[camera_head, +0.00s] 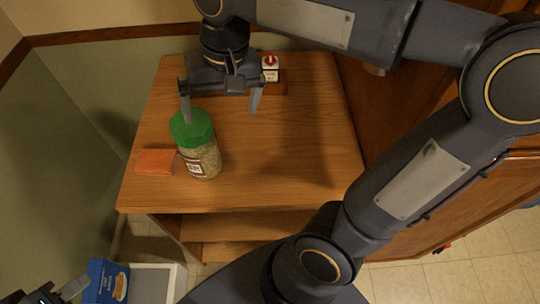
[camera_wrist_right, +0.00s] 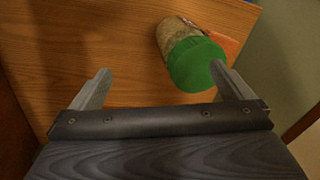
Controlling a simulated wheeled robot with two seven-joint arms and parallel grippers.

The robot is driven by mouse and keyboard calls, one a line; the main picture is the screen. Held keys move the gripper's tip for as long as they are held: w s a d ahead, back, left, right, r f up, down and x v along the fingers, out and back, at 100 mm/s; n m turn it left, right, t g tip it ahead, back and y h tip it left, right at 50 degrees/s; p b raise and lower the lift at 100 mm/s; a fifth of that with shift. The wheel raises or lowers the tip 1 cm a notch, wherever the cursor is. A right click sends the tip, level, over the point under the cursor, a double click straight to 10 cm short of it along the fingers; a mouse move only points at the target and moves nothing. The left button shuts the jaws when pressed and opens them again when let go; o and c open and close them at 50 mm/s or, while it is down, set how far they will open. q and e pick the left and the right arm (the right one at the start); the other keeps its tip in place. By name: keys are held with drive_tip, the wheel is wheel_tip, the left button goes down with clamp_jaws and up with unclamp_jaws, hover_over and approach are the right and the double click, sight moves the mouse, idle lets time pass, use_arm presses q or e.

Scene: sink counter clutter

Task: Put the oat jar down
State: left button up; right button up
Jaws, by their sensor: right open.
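The oat jar (camera_head: 203,160), with a green lid and a label, appears to stand upright on the left part of the wooden counter (camera_head: 280,160). My right gripper (camera_head: 221,106) is open and empty behind the jar, its fingers spread wide. One finger is close to the green lid; I cannot tell whether they touch. In the right wrist view the jar (camera_wrist_right: 190,58) lies mostly between the finger lines, toward the right finger, which overlaps the lid's edge. My left gripper (camera_head: 58,294) shows only partly at the bottom left corner, so its opening is unclear.
An orange sponge (camera_head: 155,162) lies just left of the jar. A small white container with a red top (camera_head: 270,68) stands at the back of the counter. A blue box (camera_head: 107,281) and a white bin (camera_head: 153,283) are below the front edge. The counter's right half is clear.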

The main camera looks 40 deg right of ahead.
drive_tip(key=s+d+f+n+t+y, duration=0.1)
drive_tip(key=s+d+f+t+y, duration=0.1)
drive_tip(key=s+f, duration=0.7)
drive_tip(key=shift+s+d+f+n+t, duration=0.3)
drive_tip(key=shift+s+d+t, duration=0.6)
drive_tip(key=shift+s+t, duration=0.35)
drive_tip(key=shift+r, duration=0.1)
drive_tip(key=shift+c, duration=0.3)
